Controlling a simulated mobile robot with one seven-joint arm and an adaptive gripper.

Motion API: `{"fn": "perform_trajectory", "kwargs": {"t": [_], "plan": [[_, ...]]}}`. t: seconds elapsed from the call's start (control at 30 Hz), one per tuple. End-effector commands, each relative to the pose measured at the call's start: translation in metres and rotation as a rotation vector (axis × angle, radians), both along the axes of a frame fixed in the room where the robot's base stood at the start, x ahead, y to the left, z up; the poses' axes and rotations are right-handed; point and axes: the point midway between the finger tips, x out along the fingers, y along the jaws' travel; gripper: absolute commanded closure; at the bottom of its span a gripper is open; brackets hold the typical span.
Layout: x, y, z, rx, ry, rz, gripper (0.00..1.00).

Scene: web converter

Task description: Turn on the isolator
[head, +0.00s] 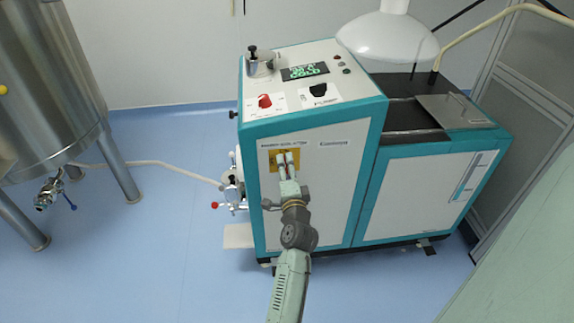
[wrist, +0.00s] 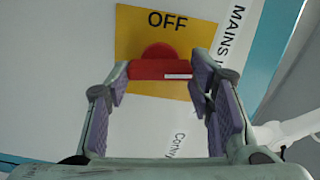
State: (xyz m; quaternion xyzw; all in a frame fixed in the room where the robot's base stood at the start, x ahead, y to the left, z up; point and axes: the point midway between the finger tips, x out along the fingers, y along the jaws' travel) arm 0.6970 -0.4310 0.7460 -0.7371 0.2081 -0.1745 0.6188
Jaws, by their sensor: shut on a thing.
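The isolator is on the machine's front panel. Its yellow plate (wrist: 132,35) reads OFF above a red handle (wrist: 158,68), and a white mark shows on the right half of the handle. The handle's bar lies crosswise in the wrist view. The plate (head: 274,164) also shows in the head view, where my gripper mostly covers the handle. My gripper (head: 287,157) reaches the panel. In the wrist view its two fingers (wrist: 160,78) are at the left and right ends of the handle, shut on it.
The teal and white machine (head: 322,210) has a top panel with a green display (head: 304,72), a red knob (head: 264,101) and a black switch (head: 318,90). Valves with a red knob stick out at its left side (head: 232,190). A steel tank (head: 60,90) stands left.

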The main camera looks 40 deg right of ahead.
Motion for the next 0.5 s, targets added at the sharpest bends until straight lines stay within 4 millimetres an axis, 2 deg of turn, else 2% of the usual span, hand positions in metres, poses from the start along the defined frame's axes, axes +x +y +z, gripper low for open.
{"fn": "perform_trajectory", "kwargs": {"t": [0.2,0.5], "plan": [[0.0001,0.0003,0.0001,0.1,-0.059,0.001,0.8],[-0.0001,0.0002,-0.0011,0.158,-0.094,0.001,0.8]]}}
